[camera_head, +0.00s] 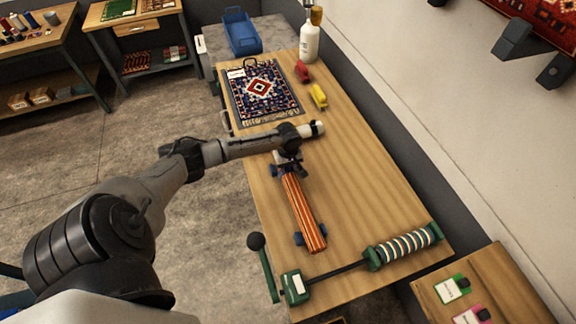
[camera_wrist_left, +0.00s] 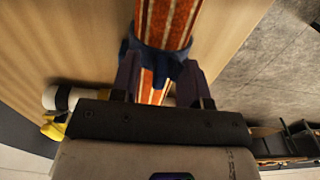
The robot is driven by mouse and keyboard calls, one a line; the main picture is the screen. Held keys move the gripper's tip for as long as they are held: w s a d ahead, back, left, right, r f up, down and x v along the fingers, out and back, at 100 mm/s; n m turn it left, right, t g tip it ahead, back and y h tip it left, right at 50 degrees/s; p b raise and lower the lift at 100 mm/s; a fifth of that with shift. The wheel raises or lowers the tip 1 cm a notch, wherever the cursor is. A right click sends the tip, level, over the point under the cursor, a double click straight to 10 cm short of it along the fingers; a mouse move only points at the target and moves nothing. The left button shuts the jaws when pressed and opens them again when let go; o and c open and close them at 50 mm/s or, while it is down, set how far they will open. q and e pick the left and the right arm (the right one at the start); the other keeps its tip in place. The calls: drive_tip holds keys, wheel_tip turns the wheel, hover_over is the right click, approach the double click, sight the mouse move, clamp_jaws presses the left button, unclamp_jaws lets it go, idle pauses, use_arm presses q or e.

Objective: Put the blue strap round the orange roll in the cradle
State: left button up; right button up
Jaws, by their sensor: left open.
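The orange striped roll (camera_head: 304,212) lies along the table in a cradle whose blue supports (camera_head: 298,238) show at its near end. My left gripper (camera_head: 287,160) is over the roll's far end, pointing down. In the left wrist view its open fingers (camera_wrist_left: 160,85) stand on either side of the roll (camera_wrist_left: 166,20). A blue band (camera_wrist_left: 153,62), which looks like the strap, crosses the roll between the fingers. Whether it closes underneath is hidden, and I cannot tell it fully from the cradle's blue parts. My right gripper is not in view.
A patterned rug (camera_head: 262,92) lies beyond the roll, with red (camera_head: 302,71) and yellow (camera_head: 319,96) items beside it. Table right of the roll is clear.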

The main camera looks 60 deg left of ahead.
use_arm(q)
wheel_tip(320, 180, up, 14)
idle(0.7)
